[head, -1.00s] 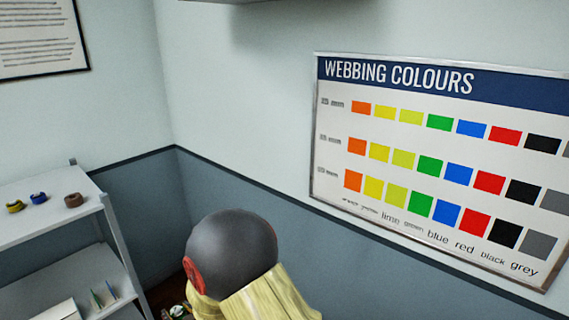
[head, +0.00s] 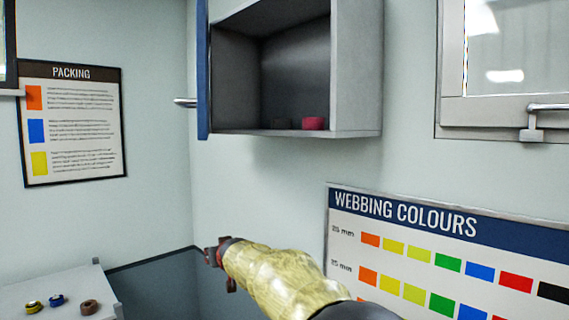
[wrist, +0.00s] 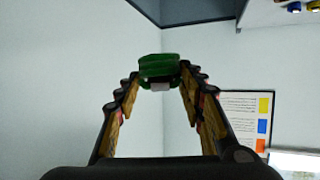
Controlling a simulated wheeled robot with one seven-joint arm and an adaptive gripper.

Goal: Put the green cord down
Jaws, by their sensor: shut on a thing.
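The green cord (wrist: 158,66) is a small rolled bundle between my fingertips in the wrist view. My gripper (wrist: 158,84) is shut on it and holds it in the air, with pale wall behind. In the head view my gripper (head: 218,253) reaches out in front of the wall corner, below the open wall cabinet. I cannot make out the green cord in the head view.
The open wall cabinet (head: 357,70) holds a pink roll (head: 313,123) and a dark roll (head: 281,124), with bare floor to their left. A shelf (head: 60,290) at lower left carries several small rolls. A colour chart (head: 450,235) hangs at right.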

